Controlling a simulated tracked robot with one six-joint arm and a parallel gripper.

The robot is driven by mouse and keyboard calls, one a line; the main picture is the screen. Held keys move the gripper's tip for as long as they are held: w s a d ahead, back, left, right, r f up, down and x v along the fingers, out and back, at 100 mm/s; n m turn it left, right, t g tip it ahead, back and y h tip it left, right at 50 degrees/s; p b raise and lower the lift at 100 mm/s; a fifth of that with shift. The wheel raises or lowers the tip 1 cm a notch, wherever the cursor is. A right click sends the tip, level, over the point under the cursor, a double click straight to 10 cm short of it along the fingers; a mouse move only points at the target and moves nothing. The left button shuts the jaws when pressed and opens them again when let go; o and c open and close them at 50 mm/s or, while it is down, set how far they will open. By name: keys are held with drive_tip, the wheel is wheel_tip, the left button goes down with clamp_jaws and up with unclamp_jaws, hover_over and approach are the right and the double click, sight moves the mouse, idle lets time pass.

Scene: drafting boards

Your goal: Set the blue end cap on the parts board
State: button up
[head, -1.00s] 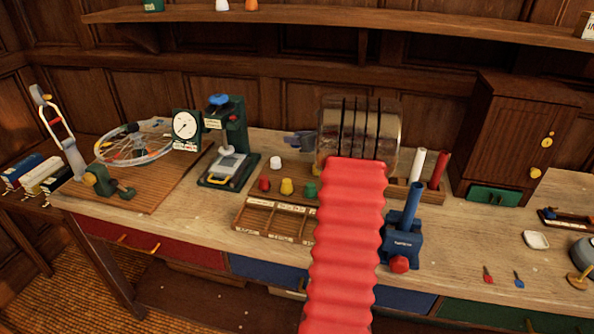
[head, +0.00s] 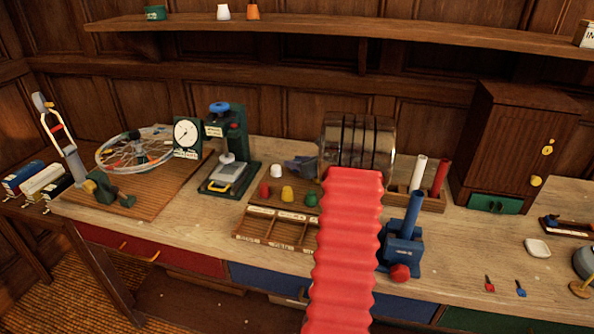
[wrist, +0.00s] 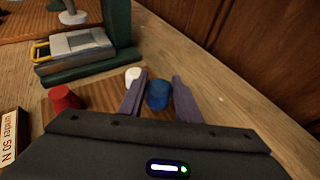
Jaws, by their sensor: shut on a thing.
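The blue end cap (wrist: 158,95) sits between the two fingers of my gripper (wrist: 159,97) in the wrist view; the fingers are shut on it. In the head view my gripper (head: 302,165) is at the back right of the brown parts board (head: 297,182), and the cap cannot be made out there. A white cap (head: 276,170), a red cap (head: 264,189), a yellow cap (head: 287,194) and a green cap (head: 311,199) stand on the board. The white cap is just left of my fingers in the wrist view. I cannot tell whether the blue cap touches the board.
A labelled compartment tray (head: 270,235) lies in front of the board. A green press-like device (head: 225,150) stands to the left. A blue holder (head: 403,250) with a blue tube and a rack (head: 430,200) of tubes stand to the right.

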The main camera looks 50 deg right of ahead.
sight(298, 178)
drive_tip(key=shift+f, duration=1.75)
drive_tip(key=shift+f, duration=0.1)
drive_tip(key=o, duration=1.1)
drive_tip(key=shift+o, duration=0.2)
drive_tip(key=shift+s+r, duration=0.35)
drive_tip(key=shift+s, duration=0.1)
drive_tip(key=v, duration=1.1)
drive_tip(key=shift+a, duration=0.15)
